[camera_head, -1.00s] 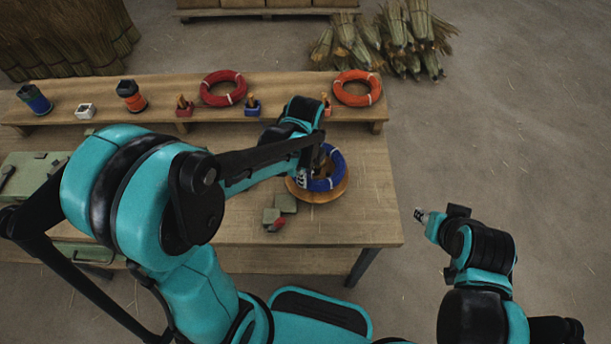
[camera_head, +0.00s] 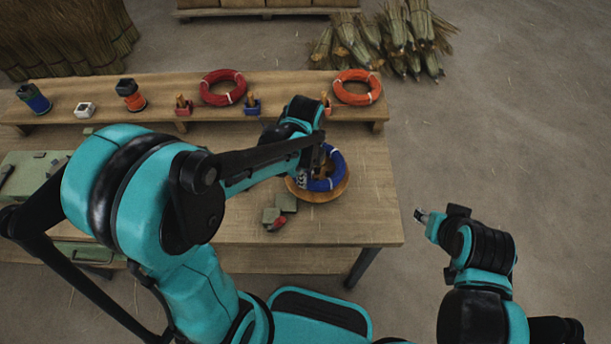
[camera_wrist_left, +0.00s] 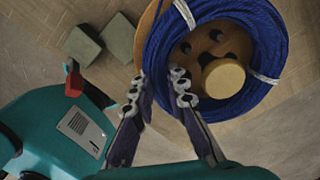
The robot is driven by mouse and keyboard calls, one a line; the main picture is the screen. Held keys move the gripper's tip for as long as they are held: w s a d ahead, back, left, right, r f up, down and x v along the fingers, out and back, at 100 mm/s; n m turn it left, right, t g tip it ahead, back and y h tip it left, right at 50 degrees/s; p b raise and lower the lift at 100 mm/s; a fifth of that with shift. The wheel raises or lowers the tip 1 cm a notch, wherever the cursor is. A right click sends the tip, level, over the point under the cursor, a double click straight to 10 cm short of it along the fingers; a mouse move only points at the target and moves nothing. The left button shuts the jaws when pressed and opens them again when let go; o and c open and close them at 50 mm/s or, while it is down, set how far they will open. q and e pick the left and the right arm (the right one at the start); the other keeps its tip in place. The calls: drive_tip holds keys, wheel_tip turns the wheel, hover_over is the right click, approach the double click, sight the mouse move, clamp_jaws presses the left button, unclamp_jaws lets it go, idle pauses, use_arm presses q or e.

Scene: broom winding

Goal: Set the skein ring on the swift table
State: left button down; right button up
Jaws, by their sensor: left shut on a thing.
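The blue skein ring (camera_head: 325,180) is at the round wooden swift table (camera_head: 325,196), around its central post. In the left wrist view the ring (camera_wrist_left: 270,45) loops around the wooden post (camera_wrist_left: 223,77), and the swift table's disc (camera_wrist_left: 205,45) with dark holes shows inside it. My left gripper (camera_head: 305,176) is shut on the ring's near left side. In the left wrist view its fingers (camera_wrist_left: 163,88) straddle the blue strands. Whether the ring rests flat on the disc cannot be told. My right gripper (camera_head: 420,214) is empty, right of the bench; its finger gap is too small to judge.
A red ring (camera_head: 223,88) and an orange ring (camera_head: 357,88) lie on the raised back shelf (camera_head: 290,92), with spools and small posts. Green-grey blocks (camera_head: 285,203) sit close in front of the swift table. The bench's front right (camera_head: 365,228) is clear.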

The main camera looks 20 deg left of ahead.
use_arm(q)
drive_tip(key=shift+f, duration=0.3)
drive_tip(key=c, duration=1.8)
unclamp_jaws()
drive_tip(key=shift+r, duration=0.15)
wheel_tip(320, 180, up, 11)
drive_tip(key=p, duration=0.8)
drive_tip(key=shift+p, duration=0.3)
